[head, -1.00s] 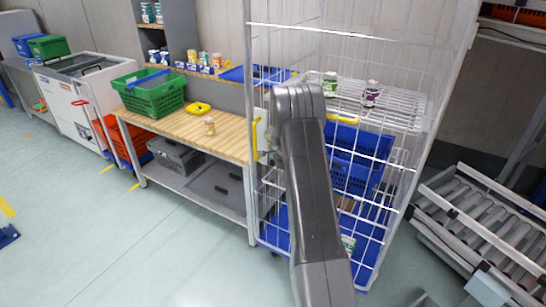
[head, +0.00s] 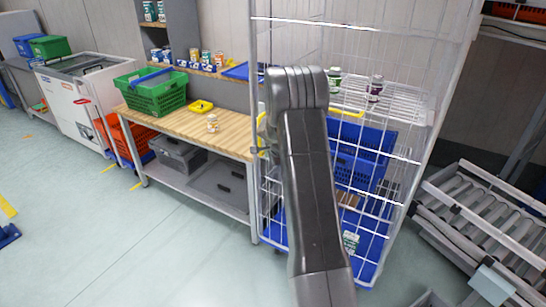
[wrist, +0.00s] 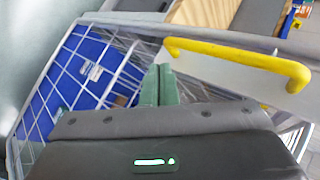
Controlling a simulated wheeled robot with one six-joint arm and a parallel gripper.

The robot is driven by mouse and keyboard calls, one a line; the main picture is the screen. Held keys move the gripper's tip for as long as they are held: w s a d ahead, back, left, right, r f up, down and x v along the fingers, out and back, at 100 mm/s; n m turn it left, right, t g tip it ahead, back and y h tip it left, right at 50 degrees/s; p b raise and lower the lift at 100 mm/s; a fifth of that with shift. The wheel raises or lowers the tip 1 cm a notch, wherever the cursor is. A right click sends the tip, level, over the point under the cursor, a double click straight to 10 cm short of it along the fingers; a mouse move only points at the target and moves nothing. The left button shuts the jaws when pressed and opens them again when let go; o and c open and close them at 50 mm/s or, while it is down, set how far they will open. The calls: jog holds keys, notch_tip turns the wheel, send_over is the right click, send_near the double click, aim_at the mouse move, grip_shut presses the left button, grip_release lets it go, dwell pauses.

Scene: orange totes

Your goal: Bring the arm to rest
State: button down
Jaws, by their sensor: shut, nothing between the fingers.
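My arm (head: 305,170) rises through the middle of the head view, in front of the wire cage trolley (head: 397,185). It hides part of the trolley, and my gripper is not visible there. In the wrist view my gripper (wrist: 160,72) shows its two green fingers together, shut with nothing between them. A yellow handle (wrist: 240,55) on a pale panel lies to the right of the fingers in that view. The trolley's wire mesh and blue base (wrist: 62,85) lie to their left. I cannot tell how far the fingers are from the handle.
The trolley holds a blue crate (head: 365,165) and jars. A roller conveyor (head: 480,215) stands right. Open floor (head: 120,245) lies front left.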

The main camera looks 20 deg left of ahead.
jog(key=s+r, duration=0.3)
jog(key=shift+s+a+r, duration=0.15)
jog(key=shift+s+a, duration=0.1)
jog(key=shift+s, duration=0.1)
